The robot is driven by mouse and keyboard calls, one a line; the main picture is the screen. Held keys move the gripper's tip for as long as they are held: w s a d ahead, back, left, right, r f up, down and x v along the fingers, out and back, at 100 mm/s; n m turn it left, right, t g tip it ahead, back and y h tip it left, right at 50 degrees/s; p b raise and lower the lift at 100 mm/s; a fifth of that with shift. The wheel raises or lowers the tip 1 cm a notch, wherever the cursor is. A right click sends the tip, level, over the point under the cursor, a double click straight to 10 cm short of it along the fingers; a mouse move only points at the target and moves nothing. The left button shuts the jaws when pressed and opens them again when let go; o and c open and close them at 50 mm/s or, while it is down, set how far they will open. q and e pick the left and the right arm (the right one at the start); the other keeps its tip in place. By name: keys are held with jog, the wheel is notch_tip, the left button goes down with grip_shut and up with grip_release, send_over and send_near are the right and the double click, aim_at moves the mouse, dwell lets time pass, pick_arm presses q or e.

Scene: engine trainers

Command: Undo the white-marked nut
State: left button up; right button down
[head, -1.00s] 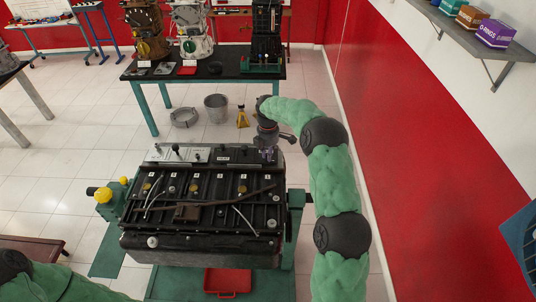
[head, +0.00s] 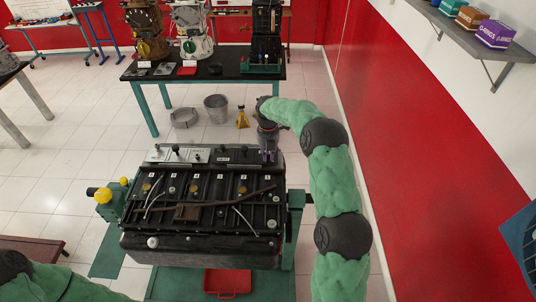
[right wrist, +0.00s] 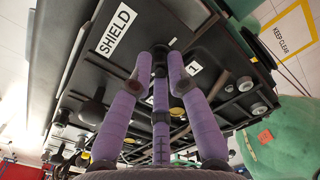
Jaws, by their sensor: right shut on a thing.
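My right gripper (head: 267,154) reaches down to the far right corner of the engine trainer (head: 200,215). In the right wrist view its purple fingers (right wrist: 160,62) close around a small dark part (right wrist: 160,56) on the engine's top, between the SHIELD label and the label marked 1. The fingertips hide most of this part. I cannot make out a white mark on it. My left arm shows only at the bottom left of the head view, and its gripper is out of the picture.
Hoses and wires lie across the engine top. A yellow knob (head: 103,194) sticks out at its left. A red tray (head: 228,281) lies below in front. Behind stand a grey bucket (head: 217,107) and a black-topped bench (head: 205,75). A red wall (head: 430,150) runs along the right.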

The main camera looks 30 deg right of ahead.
aim_at(268, 157)
jog(key=shift+n, duration=1.1)
jog(key=c, duration=1.2)
grip_release()
jog(key=shift+r, duration=0.1)
notch_tip(268, 157, up, 12)
jog(key=shift+f, duration=0.1)
jog(key=shift+f, duration=0.1)
